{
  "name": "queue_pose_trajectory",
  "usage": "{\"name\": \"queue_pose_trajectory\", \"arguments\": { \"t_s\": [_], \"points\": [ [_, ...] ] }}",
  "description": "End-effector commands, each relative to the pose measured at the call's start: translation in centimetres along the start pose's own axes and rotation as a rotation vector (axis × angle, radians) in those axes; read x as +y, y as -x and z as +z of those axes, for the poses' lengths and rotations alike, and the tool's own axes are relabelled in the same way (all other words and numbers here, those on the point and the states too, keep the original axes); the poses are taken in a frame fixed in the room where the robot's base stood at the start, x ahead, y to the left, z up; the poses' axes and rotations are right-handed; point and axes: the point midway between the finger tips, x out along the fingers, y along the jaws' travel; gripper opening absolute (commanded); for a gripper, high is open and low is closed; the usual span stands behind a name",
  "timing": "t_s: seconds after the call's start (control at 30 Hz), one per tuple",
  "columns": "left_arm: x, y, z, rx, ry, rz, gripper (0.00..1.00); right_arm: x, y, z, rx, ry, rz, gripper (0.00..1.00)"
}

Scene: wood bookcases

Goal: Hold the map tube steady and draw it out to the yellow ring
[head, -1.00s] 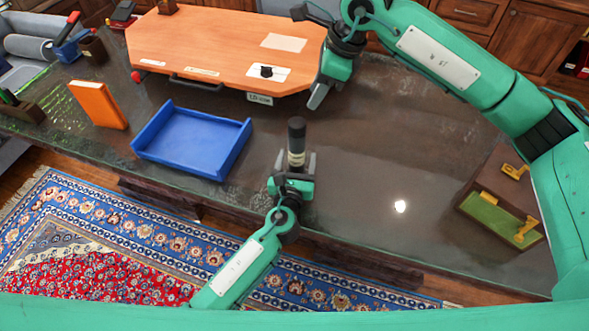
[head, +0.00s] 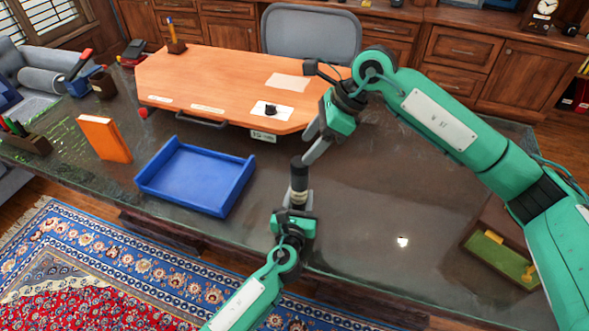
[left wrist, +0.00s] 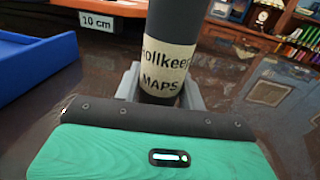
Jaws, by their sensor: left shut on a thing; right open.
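The map tube (head: 299,174) is a dark cylinder with a cream label, standing roughly upright above the dark tabletop. My left gripper (head: 295,212) is shut on its lower part, below the label. In the left wrist view the tube (left wrist: 178,20) rises between the grey fingers, and the label reads "MAPS" on its lower line. My right gripper (head: 310,148) is open, with a fingertip just beside the tube's top end at its upper right. I cannot tell whether they touch. I cannot make out a yellow ring on the tube.
A blue tray (head: 196,178) lies left of the tube, with an orange book (head: 104,139) further left. An orange wood board (head: 220,80) lies behind. A brown box with a green inside (head: 498,258) is at the right. The tabletop (head: 400,200) between is clear.

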Motion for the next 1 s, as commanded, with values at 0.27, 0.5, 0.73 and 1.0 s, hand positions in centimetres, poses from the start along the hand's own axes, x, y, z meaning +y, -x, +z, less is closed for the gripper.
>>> {"name": "queue_pose_trajectory", "arguments": {
  "t_s": [0.27,0.5,0.73,1.0],
  "points": [
    [0.0,0.0,0.0,0.000,0.000,0.000,0.14,1.1,-2.6,-0.7,-0.334,0.066,0.106,0.60],
    [0.0,0.0,0.0,0.000,0.000,0.000,0.14,1.2,-3.5,-2.4,-0.616,0.081,0.093,0.60],
    [0.0,0.0,0.0,0.000,0.000,0.000,0.14,0.5,-3.6,-5.6,-0.852,0.054,-0.002,0.60],
    [0.0,0.0,0.0,0.000,0.000,0.000,0.14,-0.7,-3.7,-10.2,-0.992,-0.011,-0.142,0.60]
  ]
}}
